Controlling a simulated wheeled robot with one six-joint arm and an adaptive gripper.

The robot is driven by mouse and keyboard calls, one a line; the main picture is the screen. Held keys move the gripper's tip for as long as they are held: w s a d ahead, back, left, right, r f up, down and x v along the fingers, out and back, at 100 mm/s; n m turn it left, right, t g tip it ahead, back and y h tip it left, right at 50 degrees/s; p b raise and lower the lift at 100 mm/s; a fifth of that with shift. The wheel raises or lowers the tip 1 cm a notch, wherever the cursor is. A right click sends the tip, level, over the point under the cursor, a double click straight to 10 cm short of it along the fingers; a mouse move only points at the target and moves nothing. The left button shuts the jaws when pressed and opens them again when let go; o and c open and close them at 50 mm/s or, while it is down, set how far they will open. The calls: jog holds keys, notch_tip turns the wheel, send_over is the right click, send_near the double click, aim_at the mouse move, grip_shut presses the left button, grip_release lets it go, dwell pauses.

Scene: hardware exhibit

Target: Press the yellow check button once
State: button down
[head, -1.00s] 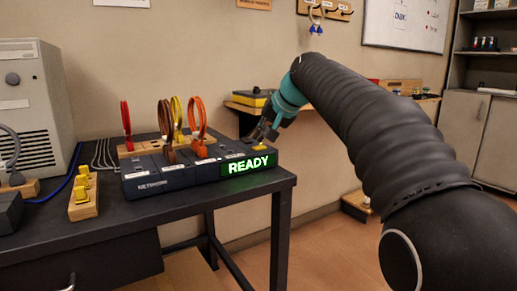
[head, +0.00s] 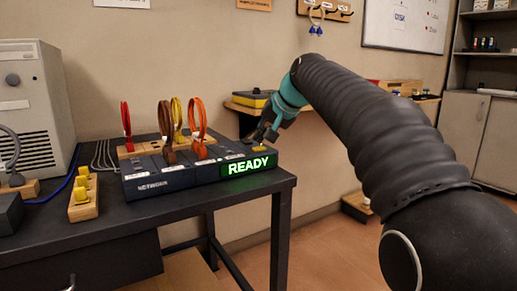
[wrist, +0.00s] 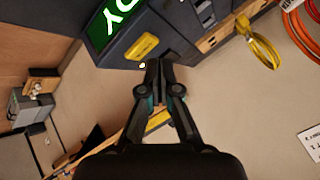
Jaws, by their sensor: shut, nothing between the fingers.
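The yellow check button (head: 259,148) sits on top of the dark console (head: 160,185), at its right end above the green READY display (head: 249,166). It also shows in the wrist view (wrist: 142,46), just beyond my fingertips and a little to the left. My gripper (head: 256,138) is shut and empty, its tips pointing down close to the button. In the wrist view my closed fingers (wrist: 158,68) are beside the button in the picture. I cannot tell whether they touch it.
A wooden block with yellow plugs (head: 83,205) lies on the black table's left side. A shelf with a yellow-topped box (head: 250,99) is behind my gripper.

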aim_at(261, 148)
jog(key=shift+f, duration=0.15)
jog(key=shift+f, duration=0.25)
jog(key=shift+f+b, duration=0.4)
jog(key=shift+f, duration=0.05)
dwell(0.9)
jog(key=shift+r, duration=0.1)
jog(key=shift+r+p, duration=0.75)
jog(key=shift+p, duration=0.15)
jog(key=shift+r, duration=0.1)
notch_tip(261, 148, up, 5)
jog(key=p, duration=0.5)
dwell(0.3)
